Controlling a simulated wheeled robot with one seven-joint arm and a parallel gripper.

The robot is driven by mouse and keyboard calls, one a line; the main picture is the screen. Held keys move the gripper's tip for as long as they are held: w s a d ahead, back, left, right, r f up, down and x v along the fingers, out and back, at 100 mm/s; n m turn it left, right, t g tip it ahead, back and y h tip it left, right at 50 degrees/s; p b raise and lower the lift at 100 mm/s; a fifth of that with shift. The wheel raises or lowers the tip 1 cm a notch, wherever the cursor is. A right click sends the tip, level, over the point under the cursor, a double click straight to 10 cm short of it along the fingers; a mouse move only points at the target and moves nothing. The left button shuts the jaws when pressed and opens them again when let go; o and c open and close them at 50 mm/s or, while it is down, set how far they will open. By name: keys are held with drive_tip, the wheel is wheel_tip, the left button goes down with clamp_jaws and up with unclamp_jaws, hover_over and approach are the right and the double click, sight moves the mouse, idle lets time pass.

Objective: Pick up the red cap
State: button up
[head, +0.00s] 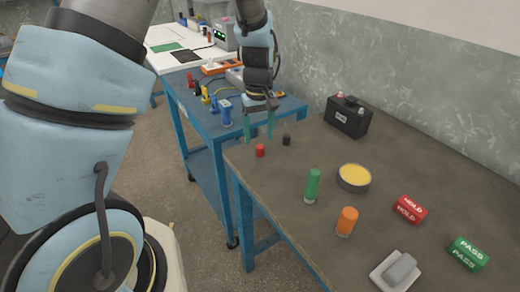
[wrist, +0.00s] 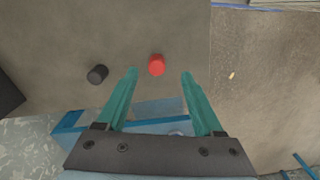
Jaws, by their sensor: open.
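The red cap (head: 260,150) stands on the dark brown table near its far left corner. In the wrist view the red cap (wrist: 156,65) lies just beyond the fingertips, roughly between their lines and nearer the left one. My gripper (head: 258,138) points down above that corner with its green fingers apart. The gap between the fingers (wrist: 160,74) is empty in the wrist view. A small black cap (head: 287,140) stands to the right of the red cap; it also shows at left in the wrist view (wrist: 97,74).
A green cylinder (head: 313,186), an orange cylinder (head: 346,221), a yellow-topped round tin (head: 354,177) and a black battery (head: 347,117) stand on the table. Red HOLD (head: 410,209) and green PASS (head: 468,253) blocks lie right. A blue bench (head: 205,122) adjoins behind. The table edge is close to the red cap.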

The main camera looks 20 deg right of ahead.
sight(260, 146)
drive_tip(key=shift+w+d+f+p, duration=0.15)
drive_tip(key=shift+f+p, duration=0.3)
drive_tip(key=shift+f, duration=0.85)
drive_tip(key=shift+d+f+p, duration=0.1)
drive_tip(key=shift+f+p, duration=0.35)
drive_tip(key=shift+f, duration=0.85)
drive_tip(key=shift+c, duration=0.4)
clamp_jaws()
